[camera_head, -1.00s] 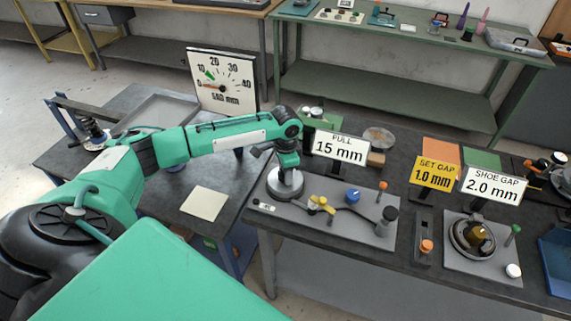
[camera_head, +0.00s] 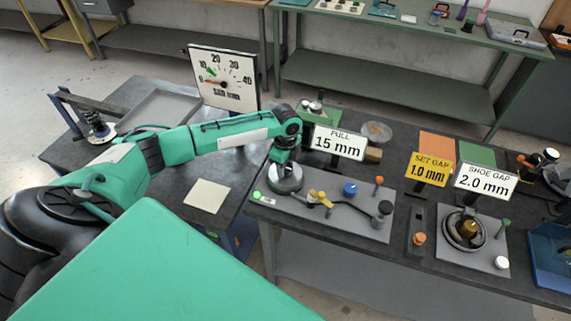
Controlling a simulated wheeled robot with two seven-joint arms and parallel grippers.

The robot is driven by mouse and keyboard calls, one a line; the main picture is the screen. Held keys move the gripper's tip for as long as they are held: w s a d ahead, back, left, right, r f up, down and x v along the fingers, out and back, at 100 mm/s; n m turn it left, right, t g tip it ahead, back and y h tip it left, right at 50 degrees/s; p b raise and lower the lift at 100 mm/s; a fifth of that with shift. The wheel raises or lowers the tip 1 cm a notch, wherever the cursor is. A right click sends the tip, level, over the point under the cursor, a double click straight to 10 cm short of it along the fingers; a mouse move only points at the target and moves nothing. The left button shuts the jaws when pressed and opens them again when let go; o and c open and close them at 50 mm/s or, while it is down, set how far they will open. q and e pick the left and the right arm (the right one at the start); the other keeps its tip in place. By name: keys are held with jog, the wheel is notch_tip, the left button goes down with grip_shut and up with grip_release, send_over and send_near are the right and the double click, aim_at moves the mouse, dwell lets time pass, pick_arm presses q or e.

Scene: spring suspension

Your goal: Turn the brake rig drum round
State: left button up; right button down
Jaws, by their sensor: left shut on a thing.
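A round grey drum (camera_head: 284,180) sits at the left end of a grey rig plate (camera_head: 345,222) on the dark bench. My left gripper (camera_head: 284,163) points down over the drum and is shut on a part at its top. The gripper hides most of the grip. The plate also bears a yellow piece (camera_head: 318,198), a blue knob (camera_head: 350,189), an orange-topped post (camera_head: 378,181) and a dark post (camera_head: 383,210). A small indicator (camera_head: 258,195) at the plate's left edge shows green. My right gripper is not in view.
Signs reading PULL 15 mm (camera_head: 339,142), SET GAP 1.0 mm (camera_head: 429,169) and SHOE GAP 2.0 mm (camera_head: 486,182) stand behind. A second plate with a ring unit (camera_head: 465,229) is at right. A dial board (camera_head: 222,78) stands on the left table.

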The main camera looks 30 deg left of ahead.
aim_at(286, 167)
pick_arm(q)
jog(key=shift+m, duration=0.6)
jog(key=o, duration=1)
jog(key=shift+d, duration=0.1)
jog(key=shift+r, duration=0.1)
notch_tip(286, 167, up, 14)
jog(key=b, duration=0.4)
